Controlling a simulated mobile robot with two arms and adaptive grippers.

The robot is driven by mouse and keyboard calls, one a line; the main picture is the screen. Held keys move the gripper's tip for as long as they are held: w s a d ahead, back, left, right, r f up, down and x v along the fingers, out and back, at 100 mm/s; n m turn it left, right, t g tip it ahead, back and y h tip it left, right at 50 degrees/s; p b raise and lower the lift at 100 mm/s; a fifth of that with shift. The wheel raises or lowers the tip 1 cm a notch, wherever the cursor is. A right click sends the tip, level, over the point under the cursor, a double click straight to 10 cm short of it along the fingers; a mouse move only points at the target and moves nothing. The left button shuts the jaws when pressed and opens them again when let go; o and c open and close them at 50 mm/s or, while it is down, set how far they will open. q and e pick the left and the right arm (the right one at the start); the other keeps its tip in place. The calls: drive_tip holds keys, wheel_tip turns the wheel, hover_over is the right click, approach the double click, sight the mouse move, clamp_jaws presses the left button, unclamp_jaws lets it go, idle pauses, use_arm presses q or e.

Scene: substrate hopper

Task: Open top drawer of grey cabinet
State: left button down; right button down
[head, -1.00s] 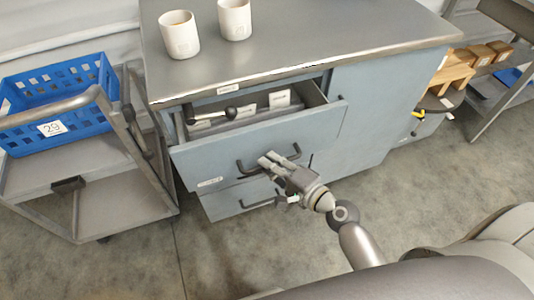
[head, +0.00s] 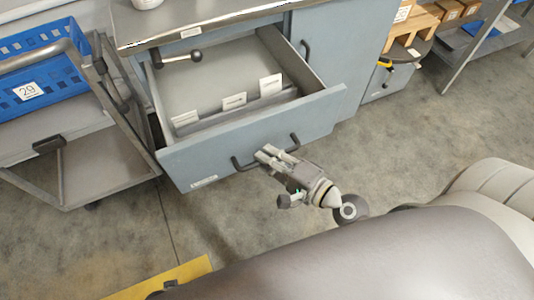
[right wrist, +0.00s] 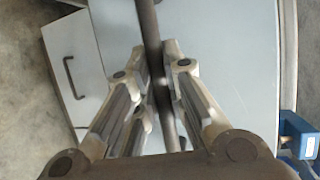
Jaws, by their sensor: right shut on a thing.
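The grey-blue cabinet (head: 335,65) has a metal top. Its top drawer (head: 215,155) is pulled well out, and its inside shows, with a divider and several white labels. My right gripper (head: 270,153) is shut on the drawer's dark bar handle (head: 237,163) at the front. In the right wrist view the handle (right wrist: 150,30) runs between the two fingers of my right gripper (right wrist: 162,85). The fingers hide part of the handle. My left gripper is not in view.
A grey cart (head: 105,165) with a blue crate (head: 65,90) stands close to the drawer's left side. A dark lever with a ball end (head: 196,56) sticks out at the cabinet's upper left. Open floor (head: 400,140) lies to the right.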

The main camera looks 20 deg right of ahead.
idle(0.3)
drive_tip(key=c, duration=1.8)
unclamp_jaws()
drive_tip(key=shift+d, duration=0.1)
drive_tip(key=shift+o, duration=0.2)
drive_tip(key=shift+s, duration=0.1)
drive_tip(key=v, duration=1.1)
drive_tip(key=shift+s+d, duration=0.15)
drive_tip(key=shift+s, duration=0.25)
drive_tip(key=shift+r, duration=0.15)
